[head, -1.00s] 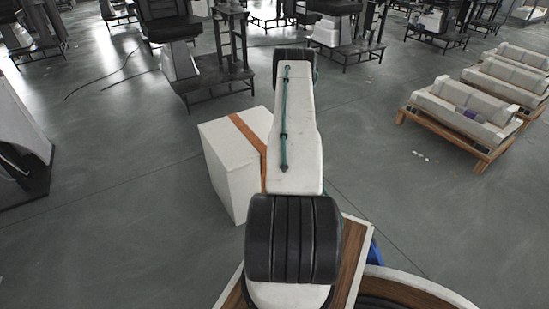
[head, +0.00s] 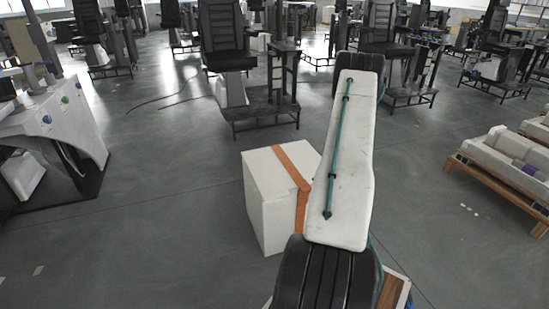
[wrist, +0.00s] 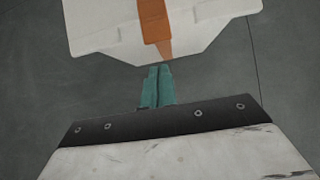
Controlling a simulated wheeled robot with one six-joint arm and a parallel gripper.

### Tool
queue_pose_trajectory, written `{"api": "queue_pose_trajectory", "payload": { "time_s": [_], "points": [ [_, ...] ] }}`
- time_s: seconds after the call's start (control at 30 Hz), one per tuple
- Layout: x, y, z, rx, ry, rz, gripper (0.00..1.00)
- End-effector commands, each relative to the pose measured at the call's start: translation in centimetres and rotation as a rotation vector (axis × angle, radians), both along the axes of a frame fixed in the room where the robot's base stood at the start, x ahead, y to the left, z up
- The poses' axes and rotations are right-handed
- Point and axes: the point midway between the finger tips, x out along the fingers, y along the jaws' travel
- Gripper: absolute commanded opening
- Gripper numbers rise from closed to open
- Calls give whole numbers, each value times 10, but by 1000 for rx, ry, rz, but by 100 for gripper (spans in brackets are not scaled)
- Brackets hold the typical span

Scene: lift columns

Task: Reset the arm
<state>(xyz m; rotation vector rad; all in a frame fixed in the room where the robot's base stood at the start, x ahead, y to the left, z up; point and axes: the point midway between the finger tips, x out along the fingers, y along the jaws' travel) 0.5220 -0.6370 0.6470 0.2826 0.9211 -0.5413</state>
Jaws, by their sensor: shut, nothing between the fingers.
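My gripper (wrist: 157,87) shows in the wrist view as two teal fingers side by side, shut with nothing between them. It points toward a white box (wrist: 195,28) with an orange strap (wrist: 154,25), and there is a gap in the picture between the fingertips and the box. In the head view the white box (head: 262,208) with its orange strap (head: 292,165) stands on the floor just left of my arm (head: 345,150). My arm is raised and stretches forward. My gripper is hidden behind the arm in the head view.
Black chairs on stands (head: 225,45) fill the back. A white console (head: 60,125) with coloured knobs stands at the left. A wooden pallet with white blocks (head: 505,165) is at the right. Grey floor (head: 150,215) is open between the console and the box.

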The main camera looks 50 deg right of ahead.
Motion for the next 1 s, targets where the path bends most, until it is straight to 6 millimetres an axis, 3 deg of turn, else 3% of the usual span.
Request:
{"api": "queue_pose_trajectory", "payload": {
  "time_s": [0.27,0.4,0.47,0.67,0.77,0.9,1.0],
  "points": [
    [4,1,2,-20,-7,43,0],
    [12,32,-1,-41,-15,251,0],
    [17,50,9,-62,-23,376,0],
    [61,125,85,-171,-65,861,0],
    [82,172,130,-231,-85,1115,0],
    [100,253,197,-316,-107,1505,0],
    [99,310,238,-370,-114,1773,0]
  ]
}}
